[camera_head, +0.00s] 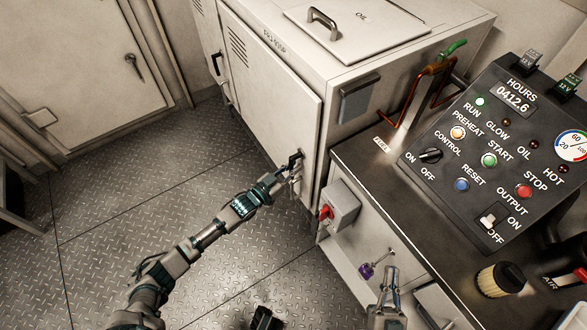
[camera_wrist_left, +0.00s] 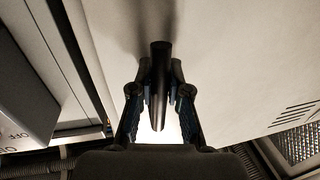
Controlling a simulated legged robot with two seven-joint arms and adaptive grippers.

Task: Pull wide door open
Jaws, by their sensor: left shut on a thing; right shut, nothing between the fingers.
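The wide door (camera_head: 262,88) is a pale panel with vent slots on the side of the chiller frame cabinet, and it looks shut or nearly so. Its black handle (camera_head: 295,158) is near the door's lower right edge. My left gripper (camera_head: 287,172) is at this handle. In the left wrist view the fingers (camera_wrist_left: 158,105) are shut on the dark handle bar (camera_wrist_left: 161,75), with the pale door face behind. My right gripper (camera_head: 388,290) is shut and empty at the bottom, in front of the control cabinet and away from the door.
A control panel (camera_head: 470,150) with buttons and a gauge stands at right. A grey box with a red switch (camera_head: 340,205) juts out just right of the door. A purple-tagged key (camera_head: 367,270) hangs below it. The tread-plate floor (camera_head: 130,190) left of the door is clear.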

